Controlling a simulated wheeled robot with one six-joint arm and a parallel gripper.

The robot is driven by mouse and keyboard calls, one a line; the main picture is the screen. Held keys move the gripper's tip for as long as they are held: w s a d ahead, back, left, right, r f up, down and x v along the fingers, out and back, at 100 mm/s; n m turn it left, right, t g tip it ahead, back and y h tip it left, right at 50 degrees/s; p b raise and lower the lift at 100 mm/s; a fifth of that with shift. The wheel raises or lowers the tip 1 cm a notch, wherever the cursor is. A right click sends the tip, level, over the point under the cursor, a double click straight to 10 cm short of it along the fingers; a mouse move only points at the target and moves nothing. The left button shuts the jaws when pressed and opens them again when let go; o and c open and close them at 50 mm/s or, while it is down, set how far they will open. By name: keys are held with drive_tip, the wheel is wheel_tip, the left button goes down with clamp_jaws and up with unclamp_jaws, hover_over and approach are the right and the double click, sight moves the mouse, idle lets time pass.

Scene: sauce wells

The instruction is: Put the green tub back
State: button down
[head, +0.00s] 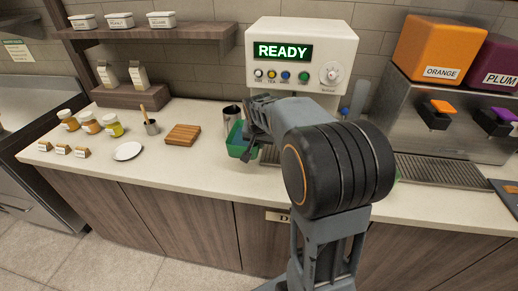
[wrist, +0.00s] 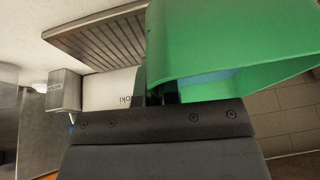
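The green tub (head: 238,142) is at my gripper (head: 252,140), in front of the white READY machine (head: 300,55) and over the counter. In the wrist view the green tub (wrist: 235,40) fills the upper right, close to the camera. My gripper's dark fingers (wrist: 157,92) meet the tub's wall at its near edge and look closed on it. A pale blue patch (wrist: 205,78) shows inside the tub. My arm hides part of the machine's base, and whether the tub touches the counter is unclear.
Three labelled jars (head: 88,122), small label cards (head: 62,149), a white plate (head: 127,151), a wooden board (head: 182,135) and metal cups (head: 232,113) stand on the counter. White tubs (head: 120,20) line the upper shelf. Orange (head: 440,45) and plum (head: 490,65) dispensers stand right.

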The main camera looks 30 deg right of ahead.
drive_tip(key=w+f, duration=0.1)
drive_tip(key=f, duration=0.1)
drive_tip(key=w+f, duration=0.4)
drive_tip(key=shift+w+d+p, duration=0.2)
drive_tip(key=shift+d+p, duration=0.15)
drive_tip(key=shift+d, duration=0.05)
drive_tip(key=shift+w+f, duration=0.1)
drive_tip(key=shift+f, duration=1.5)
drive_tip(key=shift+f, duration=0.1)
drive_tip(key=shift+f, duration=0.15)
drive_tip(key=c, duration=1.6)
unclamp_jaws()
